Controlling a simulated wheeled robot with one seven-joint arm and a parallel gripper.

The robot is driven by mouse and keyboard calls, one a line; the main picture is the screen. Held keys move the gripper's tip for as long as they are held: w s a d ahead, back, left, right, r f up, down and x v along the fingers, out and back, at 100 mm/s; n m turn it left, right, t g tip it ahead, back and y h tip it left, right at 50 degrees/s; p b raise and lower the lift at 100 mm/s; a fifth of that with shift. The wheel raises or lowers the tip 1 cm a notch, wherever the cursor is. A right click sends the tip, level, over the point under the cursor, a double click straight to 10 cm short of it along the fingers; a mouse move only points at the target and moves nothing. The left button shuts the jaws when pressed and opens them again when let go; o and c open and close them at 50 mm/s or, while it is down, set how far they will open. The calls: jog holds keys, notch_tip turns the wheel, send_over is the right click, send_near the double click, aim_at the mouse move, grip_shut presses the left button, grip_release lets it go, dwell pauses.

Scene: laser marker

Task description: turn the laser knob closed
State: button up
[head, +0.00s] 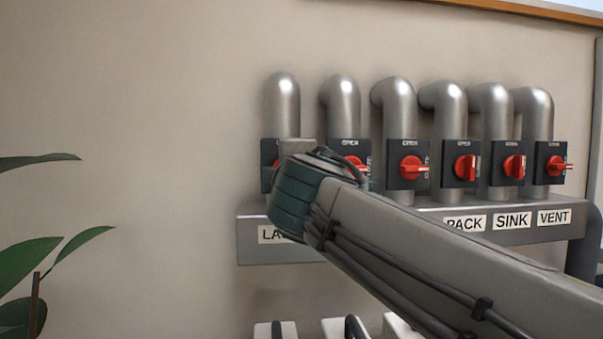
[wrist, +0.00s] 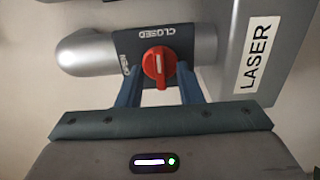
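The laser knob (wrist: 158,67) is red with a white mark, on a dark plate (wrist: 128,45) marked CLOSED at the top and OPEN at the left in the wrist view. The knob's grip and mark run up and down in that view, in line with the CLOSED side. My gripper (wrist: 159,78) has its two blue fingers on either side of the knob, with visible gaps, so it looks open. Whether a fingertip touches is unclear. In the head view my arm hides the knob and fingers; only part of its plate (head: 268,160) shows. The LASER label (wrist: 257,55) is at right.
A row of similar red knobs stands close to the right, including a neighbour (head: 355,163) and another (head: 410,169), each below a grey pipe. A grey ledge (head: 395,225) carries labels. White fixtures (head: 335,328) are below. Leaves (head: 30,270) are at left; the wall between is clear.

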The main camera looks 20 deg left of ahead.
jog(key=v, duration=1.2)
jog(key=shift+s+p, duration=0.3)
jog(key=shift+p, duration=0.15)
jog(key=shift+d, duration=0.15)
